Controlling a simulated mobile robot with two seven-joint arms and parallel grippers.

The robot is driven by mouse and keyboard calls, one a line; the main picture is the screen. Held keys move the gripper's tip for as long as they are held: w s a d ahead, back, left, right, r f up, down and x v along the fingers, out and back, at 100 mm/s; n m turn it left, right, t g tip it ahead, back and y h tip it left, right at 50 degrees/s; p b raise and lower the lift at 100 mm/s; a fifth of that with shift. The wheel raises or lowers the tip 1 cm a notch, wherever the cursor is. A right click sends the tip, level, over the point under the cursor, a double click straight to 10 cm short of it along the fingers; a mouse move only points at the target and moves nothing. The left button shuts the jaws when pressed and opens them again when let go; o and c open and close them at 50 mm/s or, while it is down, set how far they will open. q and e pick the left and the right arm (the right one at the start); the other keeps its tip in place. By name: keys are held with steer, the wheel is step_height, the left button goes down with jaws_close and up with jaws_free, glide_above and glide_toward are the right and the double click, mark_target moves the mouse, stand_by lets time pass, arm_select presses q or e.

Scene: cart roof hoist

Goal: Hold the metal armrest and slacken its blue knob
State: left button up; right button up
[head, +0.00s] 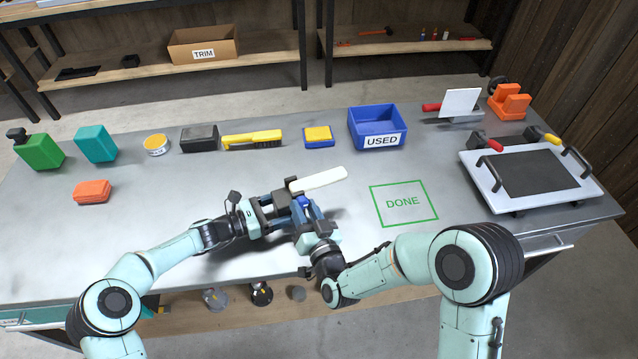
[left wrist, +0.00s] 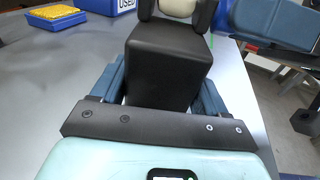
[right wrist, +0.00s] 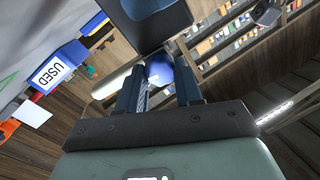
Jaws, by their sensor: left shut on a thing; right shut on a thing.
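The armrest has a long cream pad (head: 320,180) on a dark block-like bracket (left wrist: 168,65), with a round blue knob (right wrist: 186,76). It is held above the middle of the table. My left gripper (head: 282,203) is shut on the dark bracket, which sits between its fingers in the left wrist view. My right gripper (head: 306,207) reaches in from the front and is shut on the blue knob. In the head view the fingers hide much of the bracket and knob. The turn of the knob cannot be told.
A green DONE square (head: 403,203) lies bare to the right. A blue USED bin (head: 377,127), a yellow brush (head: 252,139) and several blocks stand along the back. A white tray (head: 585,190) with black handles is at the right. The table's left front is clear.

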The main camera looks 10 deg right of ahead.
steer(key=o, duration=1)
steer(key=shift+c, duration=0.2)
steer(key=v, duration=0.6)
steer(key=shift+o, duration=0.2)
